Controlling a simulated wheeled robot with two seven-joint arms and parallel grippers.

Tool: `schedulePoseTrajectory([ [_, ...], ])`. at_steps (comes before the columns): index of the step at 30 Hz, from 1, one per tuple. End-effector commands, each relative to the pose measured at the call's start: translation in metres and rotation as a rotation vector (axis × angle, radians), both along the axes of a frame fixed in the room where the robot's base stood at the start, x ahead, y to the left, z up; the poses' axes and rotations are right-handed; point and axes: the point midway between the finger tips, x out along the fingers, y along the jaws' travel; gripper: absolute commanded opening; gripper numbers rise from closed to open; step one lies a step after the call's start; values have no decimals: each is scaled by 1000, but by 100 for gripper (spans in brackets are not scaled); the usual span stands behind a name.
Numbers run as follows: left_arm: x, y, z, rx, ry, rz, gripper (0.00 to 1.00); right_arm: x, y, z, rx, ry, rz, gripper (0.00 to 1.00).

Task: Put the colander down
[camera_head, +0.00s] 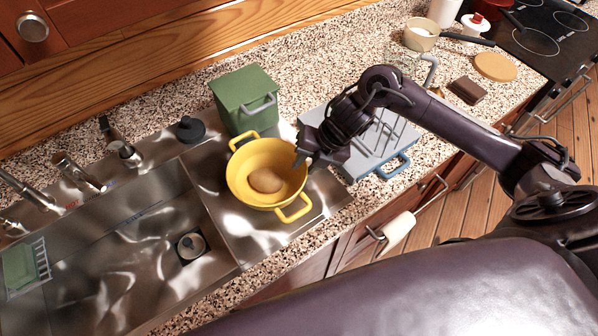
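The yellow colander (240,187) is over the steel drainboard right of the sink basin, upright or nearly so, with its two loop handles at the top left and bottom right. A brown, rounded item (265,181) lies inside it. My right gripper (301,158) is at the colander's upper right rim, with a fingertip over the rim. The view does not show clearly whether its fingers are closed on the rim, or whether the colander's base touches the drainboard. My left gripper is not in view.
A green lidded bin (241,98) stands just behind the colander. A grey-blue rack (378,150) is to its right, under my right arm. The sink basin (120,255) is open on the left, with a dark stopper (190,130) behind it. Bare drainboard (250,245) shows in front.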

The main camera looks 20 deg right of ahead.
Motion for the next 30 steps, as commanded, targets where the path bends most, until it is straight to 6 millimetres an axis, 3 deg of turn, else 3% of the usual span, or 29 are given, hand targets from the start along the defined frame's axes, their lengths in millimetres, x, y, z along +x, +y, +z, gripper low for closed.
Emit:
schedulePoseTrajectory([
  [6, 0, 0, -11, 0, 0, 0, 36, -9, -18, 39, -4, -4, 0, 27],
  [12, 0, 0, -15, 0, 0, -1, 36, -13, -25, 59, -3, -1, 0, 27],
  [30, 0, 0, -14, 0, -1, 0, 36, -14, -26, 63, -1, 2, 0, 27],
])
